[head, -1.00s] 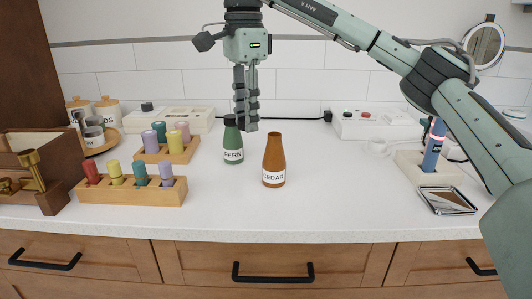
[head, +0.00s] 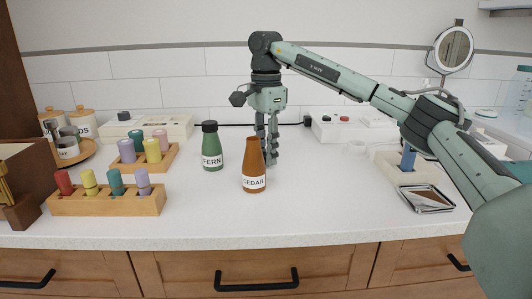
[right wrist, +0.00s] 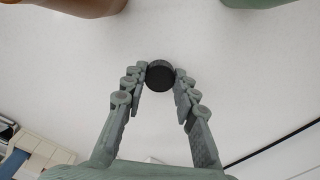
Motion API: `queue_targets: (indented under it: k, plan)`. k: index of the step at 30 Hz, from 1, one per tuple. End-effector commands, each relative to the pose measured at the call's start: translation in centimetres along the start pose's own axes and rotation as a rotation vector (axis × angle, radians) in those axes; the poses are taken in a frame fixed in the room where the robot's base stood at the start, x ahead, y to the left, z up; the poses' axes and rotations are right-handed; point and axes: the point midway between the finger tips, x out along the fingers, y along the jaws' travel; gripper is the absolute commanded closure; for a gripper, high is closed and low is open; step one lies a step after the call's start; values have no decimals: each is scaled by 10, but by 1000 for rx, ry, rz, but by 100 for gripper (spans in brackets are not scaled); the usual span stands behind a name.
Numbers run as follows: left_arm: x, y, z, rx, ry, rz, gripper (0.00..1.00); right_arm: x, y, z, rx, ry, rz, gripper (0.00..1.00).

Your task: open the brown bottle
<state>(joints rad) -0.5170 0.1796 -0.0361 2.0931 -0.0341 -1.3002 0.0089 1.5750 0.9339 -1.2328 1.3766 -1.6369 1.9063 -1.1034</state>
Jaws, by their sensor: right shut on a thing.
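The brown bottle (head: 254,172), labelled CEDAR, stands upright on the counter with a bare, uncapped neck. In the right wrist view its brown edge (right wrist: 80,6) shows at the top left. My right gripper (head: 270,157) is low over the counter, behind and just right of the brown bottle. In the right wrist view the gripper (right wrist: 160,78) is shut on a round black cap (right wrist: 160,75), held between the fingertips. My left gripper is not in view.
A green bottle (head: 212,150), labelled FERN, stands capped left of the brown one. Wooden racks (head: 107,201) with coloured pegs are at the left. A silver-framed tray (head: 427,198) lies at the right.

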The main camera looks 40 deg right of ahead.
Motion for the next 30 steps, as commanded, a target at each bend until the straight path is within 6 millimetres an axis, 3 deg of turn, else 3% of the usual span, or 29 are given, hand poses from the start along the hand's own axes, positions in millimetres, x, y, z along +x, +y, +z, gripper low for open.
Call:
queue_targets:
  k: [12,13,17,26,30]
  plan:
    - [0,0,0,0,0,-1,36,9,0,0,1,-1,0,100]
    - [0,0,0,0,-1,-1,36,9,0,0,1,-1,0,70]
    - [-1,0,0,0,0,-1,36,9,0,0,1,-1,0,53]
    - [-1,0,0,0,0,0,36,8,0,0,1,-1,-1,51]
    - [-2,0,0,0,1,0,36,-3,-1,1,0,-1,-4,51]
